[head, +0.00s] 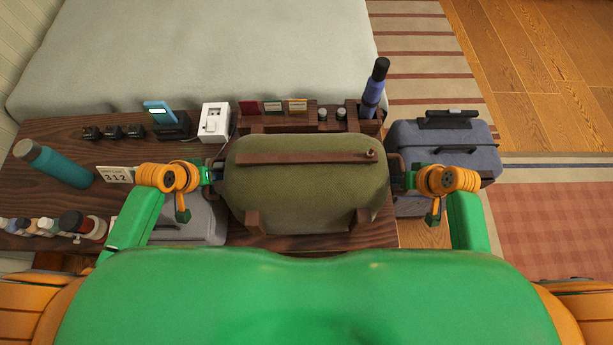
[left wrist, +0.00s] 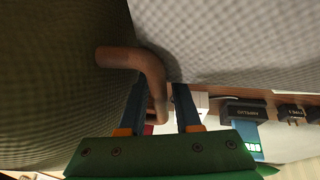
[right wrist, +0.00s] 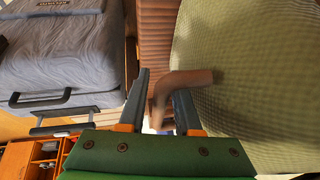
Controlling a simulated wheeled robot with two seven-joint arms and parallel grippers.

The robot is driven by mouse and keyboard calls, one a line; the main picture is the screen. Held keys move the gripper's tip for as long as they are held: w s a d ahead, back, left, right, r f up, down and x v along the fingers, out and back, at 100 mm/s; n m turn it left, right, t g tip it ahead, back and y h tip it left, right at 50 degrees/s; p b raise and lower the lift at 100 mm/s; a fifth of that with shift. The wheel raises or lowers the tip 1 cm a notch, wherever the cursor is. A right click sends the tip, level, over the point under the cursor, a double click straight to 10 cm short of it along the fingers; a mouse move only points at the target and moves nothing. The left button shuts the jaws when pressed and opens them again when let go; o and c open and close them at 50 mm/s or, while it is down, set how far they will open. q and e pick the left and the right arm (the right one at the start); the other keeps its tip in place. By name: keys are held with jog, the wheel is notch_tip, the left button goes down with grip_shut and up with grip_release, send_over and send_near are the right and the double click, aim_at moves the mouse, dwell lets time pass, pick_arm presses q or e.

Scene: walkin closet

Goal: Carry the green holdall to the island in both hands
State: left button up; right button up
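The green holdall (head: 305,190), with a brown strap along its top, is level in front of my body, over the dark wooden bench. I cannot tell whether its base touches the bench. My left gripper (head: 214,175) is at its left end. My right gripper (head: 400,178) is at the other end. The island cannot be made out for certain.
The wooden bench (head: 60,135) carries a teal bottle (head: 55,164), a phone stand (head: 172,124), a white box (head: 214,122) and a blue bottle (head: 374,90). A grey suitcase (head: 440,145) stands at right. A pale padded surface (head: 210,50) lies behind. Wooden floor (head: 540,45) shows at far right.

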pick_arm(q)
grip_shut()
pick_arm(e)
grip_shut()
dwell(1.0)
